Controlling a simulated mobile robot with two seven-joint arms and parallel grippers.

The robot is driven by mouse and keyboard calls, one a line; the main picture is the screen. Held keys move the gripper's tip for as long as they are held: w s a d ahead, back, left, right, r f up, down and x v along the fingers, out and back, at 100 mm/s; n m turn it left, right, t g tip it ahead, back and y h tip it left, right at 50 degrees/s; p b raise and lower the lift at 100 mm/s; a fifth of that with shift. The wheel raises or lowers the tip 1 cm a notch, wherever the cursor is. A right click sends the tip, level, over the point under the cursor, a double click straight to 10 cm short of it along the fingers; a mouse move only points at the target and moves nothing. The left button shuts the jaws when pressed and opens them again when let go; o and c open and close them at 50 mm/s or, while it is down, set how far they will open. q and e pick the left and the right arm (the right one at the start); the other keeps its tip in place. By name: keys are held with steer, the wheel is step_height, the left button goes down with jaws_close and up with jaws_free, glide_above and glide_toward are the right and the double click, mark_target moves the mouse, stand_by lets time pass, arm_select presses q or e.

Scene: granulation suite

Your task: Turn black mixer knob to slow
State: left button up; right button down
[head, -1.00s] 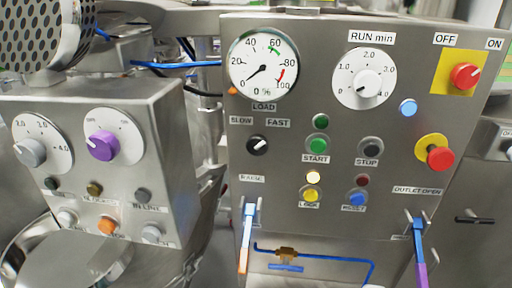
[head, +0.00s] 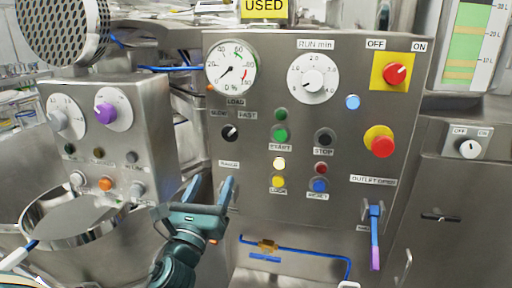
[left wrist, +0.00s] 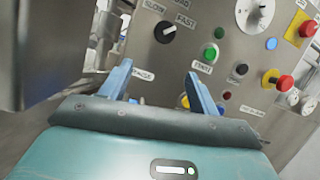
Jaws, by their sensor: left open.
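The black mixer knob (head: 230,132) is on the grey control panel, under the SLOW and FAST labels. Its white mark points up and right, toward FAST. It also shows in the left wrist view (left wrist: 165,32), ahead of the fingers. My left gripper (head: 211,187) is open and empty, below the knob and apart from it. In the left wrist view its two blue fingers (left wrist: 157,76) point at the panel, with the knob above the gap between them. My right gripper is not in view.
A load gauge (head: 231,66) sits above the knob. The green START button (head: 280,135) and black STOP button (head: 324,138) are to its right. A smaller panel with a purple knob (head: 105,113) stands at left. A blue-handled lever (head: 375,230) hangs at lower right.

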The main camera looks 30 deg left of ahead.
arm_select(q)
steer(key=r+m, duration=0.2)
steer(key=p, duration=0.2)
glide_toward(229, 135)
steer(key=w, duration=0.1)
steer(key=x, duration=0.3)
steer(key=p+x, duration=0.1)
steer(key=x, duration=0.3)
steer(key=shift+w+a+r, duration=0.1)
steer(key=shift+w+r, duration=0.05)
steer(key=shift+r, duration=0.15)
steer(key=shift+w+a+r, duration=0.1)
steer(key=shift+w, duration=0.35)
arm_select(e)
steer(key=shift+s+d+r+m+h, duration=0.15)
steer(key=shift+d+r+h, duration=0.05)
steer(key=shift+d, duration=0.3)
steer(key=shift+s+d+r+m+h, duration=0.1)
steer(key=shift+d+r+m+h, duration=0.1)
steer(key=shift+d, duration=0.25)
arm_select(q)
steer(key=c, duration=1)
steer(key=shift+o, duration=0.2)
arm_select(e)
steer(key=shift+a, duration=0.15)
